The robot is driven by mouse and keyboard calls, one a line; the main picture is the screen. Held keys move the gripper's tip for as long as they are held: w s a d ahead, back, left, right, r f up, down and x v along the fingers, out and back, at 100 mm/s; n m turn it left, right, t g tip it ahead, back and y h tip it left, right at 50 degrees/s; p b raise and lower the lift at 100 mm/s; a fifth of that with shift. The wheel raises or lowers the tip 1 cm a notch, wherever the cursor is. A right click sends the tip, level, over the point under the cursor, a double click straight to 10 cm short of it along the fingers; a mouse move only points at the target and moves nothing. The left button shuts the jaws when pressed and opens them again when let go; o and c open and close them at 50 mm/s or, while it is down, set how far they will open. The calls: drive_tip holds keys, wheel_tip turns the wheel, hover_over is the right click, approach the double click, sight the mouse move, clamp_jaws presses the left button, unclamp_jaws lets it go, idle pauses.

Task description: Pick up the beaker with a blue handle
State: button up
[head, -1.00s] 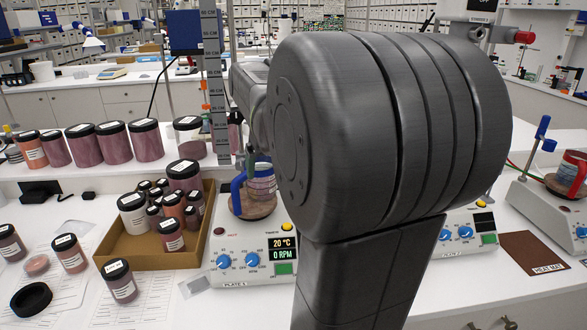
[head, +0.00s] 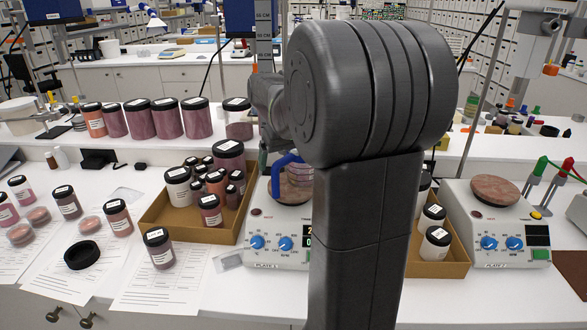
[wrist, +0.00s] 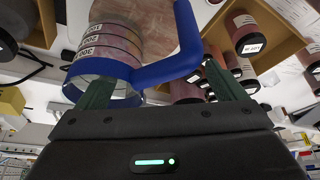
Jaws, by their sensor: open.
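The beaker with the blue handle (head: 283,160) stands on a hot plate (head: 278,215), labelled PLATE, in the head view, partly hidden behind my arm. In the wrist view the clear beaker (wrist: 112,42) with printed marks and pinkish contents fills the upper left. A blue band circles it, and its blue handle (wrist: 172,66) sticks out to the right and bends upward. My gripper (wrist: 158,74) is open, its dark green fingers apart. The left finger overlaps the blue band and the handle crosses the gap between the fingers. Whether they touch is unclear. My arm hides the gripper in the head view.
A cardboard tray (head: 165,232) of dark-lidded jars stands just left of the plate. Another tray (head: 450,262) with white jars is to the right, then a second hot plate (head: 497,225) with an empty brown top. Loose jars, papers and a black ring (head: 82,256) lie left.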

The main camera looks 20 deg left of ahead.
sight(294, 169)
drive_tip(key=x, duration=0.4)
drive_tip(key=shift+w+d+f, duration=0.1)
drive_tip(key=shift+d+f, duration=0.05)
clamp_jaws()
idle(0.4)
